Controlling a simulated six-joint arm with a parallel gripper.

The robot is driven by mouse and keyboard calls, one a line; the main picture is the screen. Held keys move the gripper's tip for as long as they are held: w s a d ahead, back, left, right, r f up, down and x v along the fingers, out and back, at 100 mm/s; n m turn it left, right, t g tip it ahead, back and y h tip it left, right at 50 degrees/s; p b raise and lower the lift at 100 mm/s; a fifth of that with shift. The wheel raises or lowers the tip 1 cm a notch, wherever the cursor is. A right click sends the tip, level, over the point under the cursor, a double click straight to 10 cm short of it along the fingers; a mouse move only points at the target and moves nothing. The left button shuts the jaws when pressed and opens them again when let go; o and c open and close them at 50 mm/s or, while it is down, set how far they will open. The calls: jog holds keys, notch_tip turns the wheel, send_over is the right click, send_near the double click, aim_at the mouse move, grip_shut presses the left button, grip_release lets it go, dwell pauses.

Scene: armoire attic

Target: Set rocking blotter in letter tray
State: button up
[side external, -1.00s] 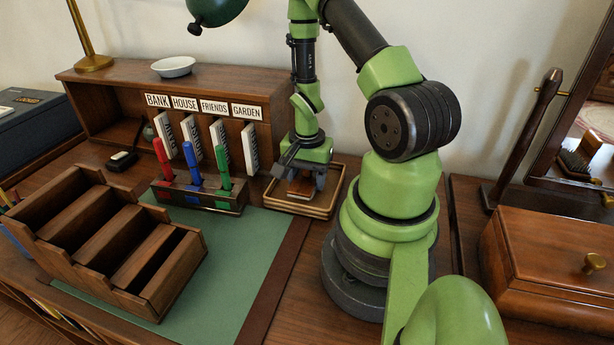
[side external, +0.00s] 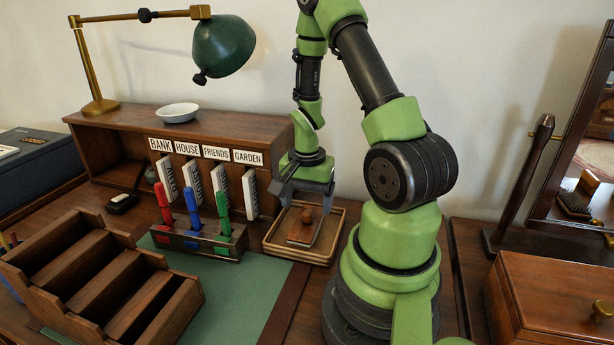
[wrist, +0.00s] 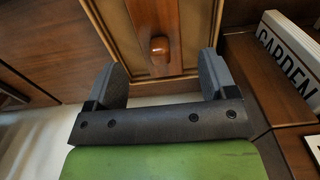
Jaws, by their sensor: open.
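The rocking blotter (side external: 304,229), a wooden block with a round knob on top, lies inside the letter tray (side external: 272,246), a shallow wooden tray with raised rims. My gripper (side external: 307,198) is open and empty above the tray, with its fingers apart and clear of the blotter's knob. In the wrist view the blotter (wrist: 157,22) shows with its knob beyond the fingers, and the tray (wrist: 108,28) around it. My gripper (wrist: 163,75) has both fingers spread, nothing between them. The blotter's underside is hidden.
A pen stand (side external: 197,238) with red, blue and green pens is left of the tray. Behind it is a labelled letter rack (side external: 118,143) with upright envelopes. A stepped wooden organiser (side external: 95,275) stands front left. A wooden box (side external: 550,300) is at right. The green mat (side external: 240,290) has free room.

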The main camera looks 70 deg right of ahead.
aim_at(307, 211)
notch_tip(307, 211, up, 6)
jog(key=shift+f, duration=0.1)
jog(key=shift+w+a+r, duration=0.1)
jog(key=shift+w+r, duration=0.05)
jog(key=shift+r, duration=0.2)
jog(key=w+a+r+n+t, duration=0.35)
jog(key=a+r+n, duration=0.35)
jog(key=a+r, duration=0.4)
jog(key=s+a+r+n+t+y, duration=0.2)
jog(key=s+a+r+n+t, duration=0.1)
jog(key=s+a+r+n, duration=0.3)
jog(key=shift+a+r+n+t, duration=0.35)
jog(key=shift+a+n, duration=0.15)
jog(key=shift+a, duration=0.55)
jog(key=shift+s, duration=0.1)
